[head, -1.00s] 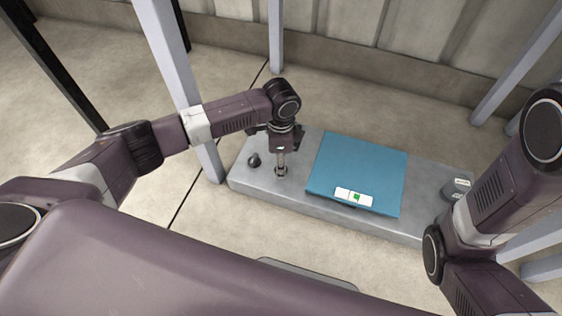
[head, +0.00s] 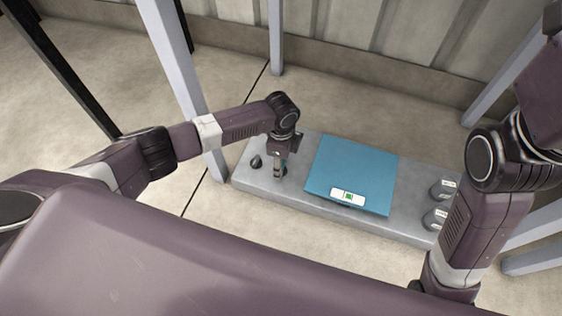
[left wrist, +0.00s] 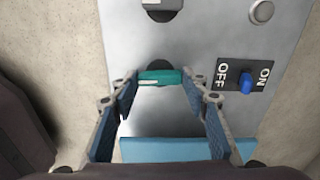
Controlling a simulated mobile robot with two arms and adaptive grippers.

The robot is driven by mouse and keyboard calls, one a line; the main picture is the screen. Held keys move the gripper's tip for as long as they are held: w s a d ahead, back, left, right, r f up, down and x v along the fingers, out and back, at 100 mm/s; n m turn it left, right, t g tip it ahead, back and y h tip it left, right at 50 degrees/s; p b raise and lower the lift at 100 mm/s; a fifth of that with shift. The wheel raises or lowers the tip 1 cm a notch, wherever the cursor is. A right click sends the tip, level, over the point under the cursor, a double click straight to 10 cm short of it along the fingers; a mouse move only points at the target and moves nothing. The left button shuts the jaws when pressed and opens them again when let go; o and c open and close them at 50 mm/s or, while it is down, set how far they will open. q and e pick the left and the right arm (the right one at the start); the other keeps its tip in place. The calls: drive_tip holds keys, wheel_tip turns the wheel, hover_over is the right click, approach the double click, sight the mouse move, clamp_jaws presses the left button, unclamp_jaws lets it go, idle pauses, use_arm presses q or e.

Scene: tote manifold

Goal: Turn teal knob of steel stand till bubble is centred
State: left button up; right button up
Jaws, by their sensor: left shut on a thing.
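The grey steel stand (head: 300,205) lies low on the floor with a flat blue plate (head: 350,165) on it. A white level strip (head: 333,193) with a green bubble (head: 348,197) sits at the plate's near edge; the bubble looks close to the middle, but the strip is small. In the left wrist view the teal knob (left wrist: 160,77) is a short bar on a dark round base. My left gripper (head: 279,175), also in the left wrist view (left wrist: 160,84), points down and is shut on the teal knob. My right gripper is out of view.
A dark knob (head: 256,162) stands left of my left gripper. Two labelled grey knobs (head: 443,188) (head: 435,218) are at the stand's right end. The left wrist view shows a blue ON/OFF switch (left wrist: 245,83) and a round button (left wrist: 262,11). Pale posts (head: 180,75) surround the stand.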

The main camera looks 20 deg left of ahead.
use_arm(q)
drive_tip(key=o, duration=1.2)
drive_tip(key=shift+c, duration=0.2)
drive_tip(key=shift+r, duration=0.1)
wheel_tip(320, 180, up, 12)
idle(0.4)
